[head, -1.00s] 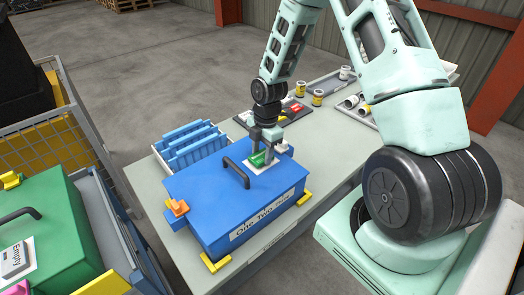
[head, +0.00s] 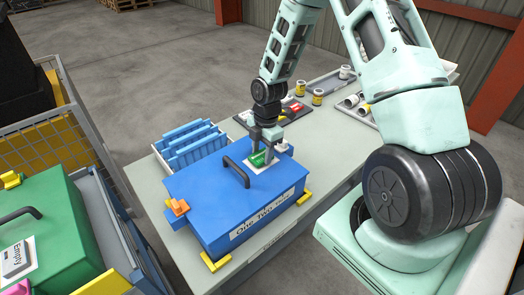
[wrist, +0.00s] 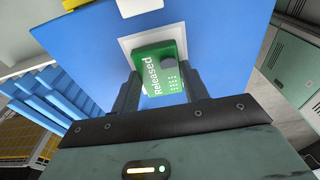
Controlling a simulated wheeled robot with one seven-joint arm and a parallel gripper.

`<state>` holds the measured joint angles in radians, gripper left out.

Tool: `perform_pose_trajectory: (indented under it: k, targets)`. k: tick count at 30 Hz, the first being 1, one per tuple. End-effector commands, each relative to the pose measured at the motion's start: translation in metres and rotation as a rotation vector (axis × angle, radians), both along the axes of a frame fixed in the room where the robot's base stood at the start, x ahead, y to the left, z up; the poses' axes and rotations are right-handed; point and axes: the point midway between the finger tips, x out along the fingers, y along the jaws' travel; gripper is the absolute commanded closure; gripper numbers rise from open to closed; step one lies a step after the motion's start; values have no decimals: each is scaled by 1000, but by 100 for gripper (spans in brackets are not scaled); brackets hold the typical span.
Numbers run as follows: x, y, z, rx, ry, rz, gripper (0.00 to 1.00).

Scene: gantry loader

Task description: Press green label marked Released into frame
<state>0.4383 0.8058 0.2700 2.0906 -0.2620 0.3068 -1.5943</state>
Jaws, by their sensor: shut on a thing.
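The green label (wrist: 158,70) reads "Released" in the wrist view. My gripper (wrist: 160,92) is shut on it, with one finger at each side. The white frame (wrist: 126,45) lies on top of the blue box lid, around and behind the label. The head view shows the label (head: 259,159) at the frame (head: 252,168), under my gripper (head: 263,155). The label looks tilted against the frame. I cannot tell whether it touches the frame's inside.
The blue box (head: 205,200) has a dark handle (head: 237,170), yellow corner blocks and an orange latch. A rack of blue dividers (head: 188,145) stands behind it. A dark tray (head: 296,108) with coloured labels lies beyond. A green box (head: 60,225) marked "Empty" is at left.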

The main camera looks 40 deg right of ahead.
Motion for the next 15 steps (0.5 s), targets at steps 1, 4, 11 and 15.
perform_pose_trajectory:
  k: [1,4,11,15]
  targets:
    - [0,0,-2,0,0,0,77]
    - [0,0,-5,1,1,0,77]
    - [0,0,-7,0,0,1,33]
    - [0,0,-7,0,0,1,30]
